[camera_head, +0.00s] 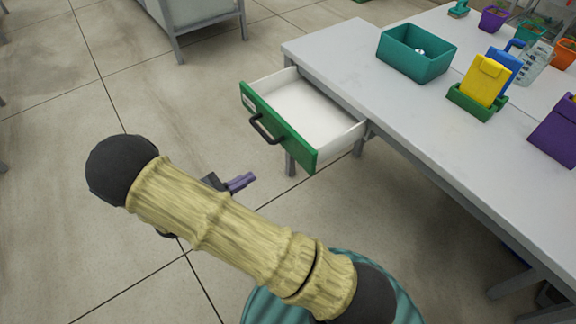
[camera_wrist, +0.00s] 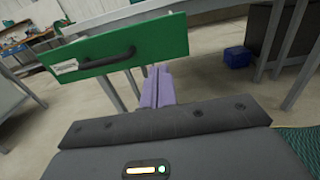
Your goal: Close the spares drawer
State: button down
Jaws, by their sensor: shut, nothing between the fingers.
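The spares drawer (camera_head: 306,107) stands pulled out from the grey table, with a green front, a dark bar handle (camera_head: 265,130) and a white, empty-looking inside. In the wrist view its green front (camera_wrist: 118,47) fills the upper left, with the handle (camera_wrist: 107,62) and a white label on it. My gripper (camera_head: 243,182) has purple fingers and is shut and empty. It is in front of the drawer, to the lower left of the front in the head view, apart from it. In the wrist view the fingers (camera_wrist: 157,82) point toward the front's lower edge, right of the handle.
The table (camera_head: 440,120) carries a teal bin (camera_head: 417,52), a green holder (camera_head: 477,103) with yellow and blue items, and purple pots at the right. A blue box (camera_wrist: 237,57) sits on the floor. The floor around the drawer front is clear.

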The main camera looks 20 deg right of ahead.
aim_at(297, 150)
jog(key=shift+a, duration=0.1)
jog(key=shift+w, duration=0.1)
jog(key=b+x, duration=0.2)
jog(key=x, duration=1.1)
jog(key=shift+f, duration=0.1)
jog(key=shift+w+d, duration=0.1)
jog(key=shift+d, duration=0.4)
jog(key=shift+w, duration=0.1)
